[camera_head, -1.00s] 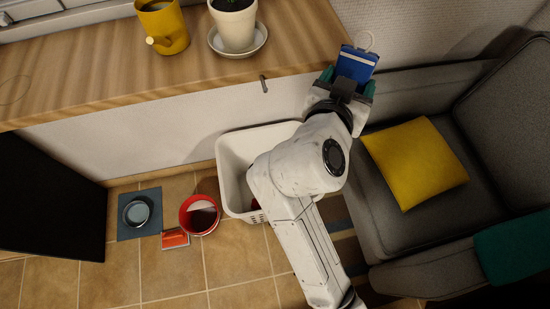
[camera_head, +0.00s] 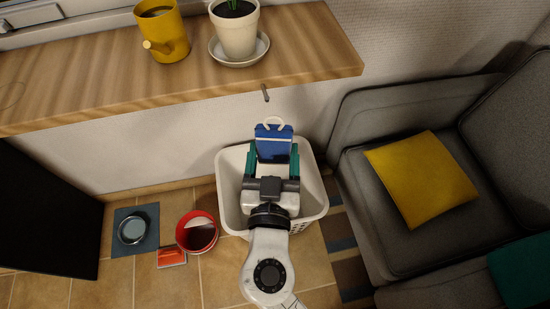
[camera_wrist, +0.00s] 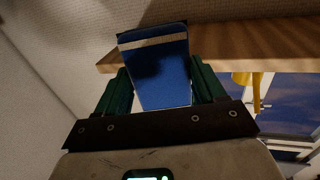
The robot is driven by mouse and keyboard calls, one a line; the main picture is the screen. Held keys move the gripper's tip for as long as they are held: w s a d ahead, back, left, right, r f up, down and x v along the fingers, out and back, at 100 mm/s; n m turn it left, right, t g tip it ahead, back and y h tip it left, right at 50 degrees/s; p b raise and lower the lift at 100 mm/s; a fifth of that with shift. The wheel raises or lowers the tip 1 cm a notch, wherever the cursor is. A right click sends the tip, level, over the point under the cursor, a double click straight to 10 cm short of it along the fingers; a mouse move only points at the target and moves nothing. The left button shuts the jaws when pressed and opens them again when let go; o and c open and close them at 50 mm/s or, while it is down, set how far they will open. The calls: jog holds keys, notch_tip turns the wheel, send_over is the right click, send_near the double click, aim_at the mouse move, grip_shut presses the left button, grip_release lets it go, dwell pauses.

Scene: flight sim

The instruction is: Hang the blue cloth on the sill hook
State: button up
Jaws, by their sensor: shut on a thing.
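The blue cloth (camera_head: 273,147) is folded flat, with a pale stripe and a white loop (camera_head: 273,122) at its top. My gripper (camera_head: 272,160) is shut on it, its green fingers on both sides. In the head view the cloth appears just below the sill hook (camera_head: 265,92), a small dark metal hook under the front edge of the wooden sill (camera_head: 320,58). The loop and hook look apart. In the wrist view the cloth (camera_wrist: 158,75) stands between the fingers and covers part of the sill (camera_wrist: 225,45); the hook and loop do not show there.
A yellow mug (camera_head: 163,35) and a potted plant (camera_head: 235,30) on a saucer stand on the sill. Below my gripper is a white basket (camera_head: 228,180). A red bucket (camera_head: 197,235) stands on the floor. A grey sofa (camera_head: 400,120) with a yellow cushion (camera_head: 420,178) is at right.

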jog(key=w+a+f+b, duration=0.1)
jog(key=w+a, duration=0.1)
jog(key=w, duration=0.5)
jog(key=shift+w+f, duration=0.2)
jog(key=shift+f, duration=0.05)
dwell(0.6)
dwell(0.7)
jog(key=o, duration=1.1)
